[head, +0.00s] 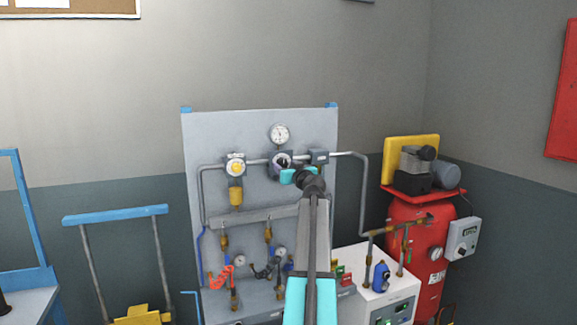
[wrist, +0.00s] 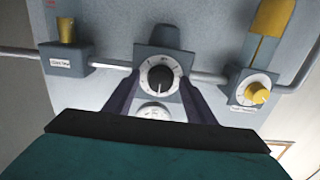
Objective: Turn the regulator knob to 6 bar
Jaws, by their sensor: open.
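The regulator knob (wrist: 159,77) is black and round with a pale pointer line, set in a white dial ring on a grey block. In the wrist view its pointer points roughly downward; the scale marks are too small to read. In the head view the knob (head: 281,161) is partly hidden by my gripper. My gripper (wrist: 158,84) is open, with one dark finger on each side of the knob. I cannot tell whether the fingers touch it. A round white gauge (head: 280,133) sits above the knob; in the wrist view it shows partly below the knob.
A unit with a yellow knob (head: 236,167) is left of the regulator on the grey panel (head: 215,130). Pipes join the units. A red tank (head: 420,235) and a white box (head: 372,295) stand to the right. A blue-handled cart (head: 115,213) stands left.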

